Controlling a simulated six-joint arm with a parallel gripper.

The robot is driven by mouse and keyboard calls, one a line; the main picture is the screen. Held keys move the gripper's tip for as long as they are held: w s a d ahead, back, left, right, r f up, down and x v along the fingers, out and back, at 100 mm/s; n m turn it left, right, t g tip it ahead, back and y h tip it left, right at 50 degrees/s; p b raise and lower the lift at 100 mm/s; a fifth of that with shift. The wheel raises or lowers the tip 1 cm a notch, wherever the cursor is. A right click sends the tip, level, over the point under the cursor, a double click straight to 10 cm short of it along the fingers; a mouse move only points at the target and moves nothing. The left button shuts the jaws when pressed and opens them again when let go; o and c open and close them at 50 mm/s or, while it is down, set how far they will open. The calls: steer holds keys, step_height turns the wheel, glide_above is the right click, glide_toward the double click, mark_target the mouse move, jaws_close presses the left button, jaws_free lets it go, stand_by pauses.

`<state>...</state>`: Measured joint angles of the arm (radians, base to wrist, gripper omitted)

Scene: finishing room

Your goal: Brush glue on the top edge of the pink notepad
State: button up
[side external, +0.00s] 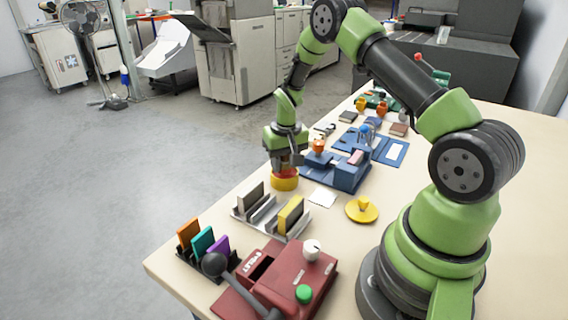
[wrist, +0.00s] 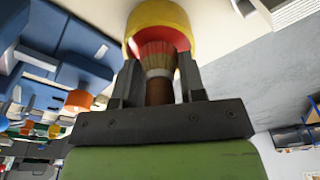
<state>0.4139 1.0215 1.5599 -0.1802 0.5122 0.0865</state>
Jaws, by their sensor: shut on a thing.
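My gripper (side external: 287,162) is shut on a brush with a brown handle (wrist: 159,91) and tan bristles (wrist: 156,55). It points down over a round yellow pot (side external: 285,184) with a red inside, near the table's left edge. In the wrist view the bristles are at the mouth of the yellow pot (wrist: 160,14); how deep they reach I cannot tell. A small pink block (side external: 355,157), which looks like the pink notepad, sits in the blue fixture (side external: 350,177) to the right of my gripper. Most of the notepad is hidden by the fixture.
A white sheet (side external: 322,197) and a yellow disc with a knob (side external: 361,210) lie nearby. A metal rack (side external: 262,219) holds a grey and a yellow pad. A red machine (side external: 275,283) stands in front. Blue boards and small tools lie behind the fixture.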

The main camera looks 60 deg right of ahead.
steer(key=shift+r, duration=3.05)
